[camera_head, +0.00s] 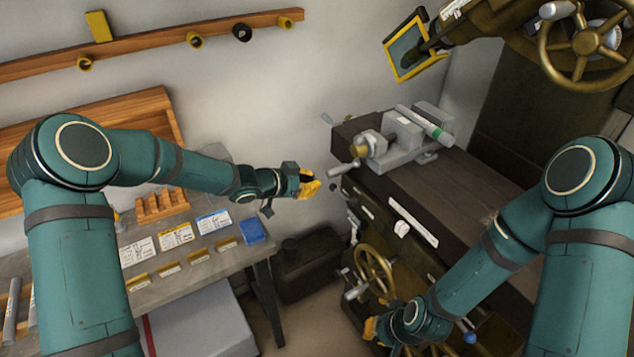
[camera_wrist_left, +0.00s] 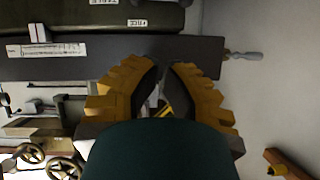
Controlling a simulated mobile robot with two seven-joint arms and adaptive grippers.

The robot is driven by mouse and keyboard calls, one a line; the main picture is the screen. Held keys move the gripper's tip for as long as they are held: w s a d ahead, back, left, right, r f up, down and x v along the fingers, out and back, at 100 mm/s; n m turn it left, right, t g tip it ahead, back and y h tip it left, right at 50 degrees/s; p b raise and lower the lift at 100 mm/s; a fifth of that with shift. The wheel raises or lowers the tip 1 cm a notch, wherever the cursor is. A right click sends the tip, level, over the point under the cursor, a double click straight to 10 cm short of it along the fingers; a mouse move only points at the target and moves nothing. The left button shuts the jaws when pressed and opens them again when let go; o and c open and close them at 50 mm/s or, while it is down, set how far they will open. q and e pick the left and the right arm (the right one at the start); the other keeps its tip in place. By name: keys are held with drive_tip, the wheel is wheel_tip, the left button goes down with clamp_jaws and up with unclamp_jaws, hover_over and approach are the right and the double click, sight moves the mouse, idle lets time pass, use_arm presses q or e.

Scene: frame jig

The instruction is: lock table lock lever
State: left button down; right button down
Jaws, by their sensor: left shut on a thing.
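My left gripper (camera_head: 308,186) hangs in front of the left end of the milling machine's dark table (camera_head: 452,216). Its yellow fingers frame the left wrist view (camera_wrist_left: 160,90). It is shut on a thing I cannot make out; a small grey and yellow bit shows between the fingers. A grey-handled lever (camera_wrist_left: 243,55) juts from the table's end, apart from the fingers; it also shows in the head view (camera_head: 328,119). A label reading FREE (camera_wrist_left: 137,23) is nearby. I cannot tell which lever is the table lock. My right gripper (camera_head: 370,328) is low by the handwheel; its jaws are unclear.
A vise (camera_head: 402,140) sits on the table. A brass handwheel (camera_head: 373,270) is below it. A bench (camera_head: 190,245) with cards and a blue box (camera_head: 252,231) stands to the left. A yellow-framed screen (camera_head: 408,47) hangs above. The wall behind my left gripper is clear.

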use_arm(q)
hover_over(342, 194)
drive_tip(key=s+a, duration=0.2)
drive_tip(key=a, duration=0.1)
wheel_tip(342, 194, down, 4)
drive_tip(key=f, duration=0.1)
drive_tip(key=w+d+f, duration=0.1)
drive_tip(key=shift+w+d+f+b, duration=0.15)
drive_tip(key=shift+f+b, duration=0.2)
drive_tip(key=shift+w+f, duration=0.15)
drive_tip(key=shift+f, duration=0.35)
drive_tip(key=shift+f, duration=0.65)
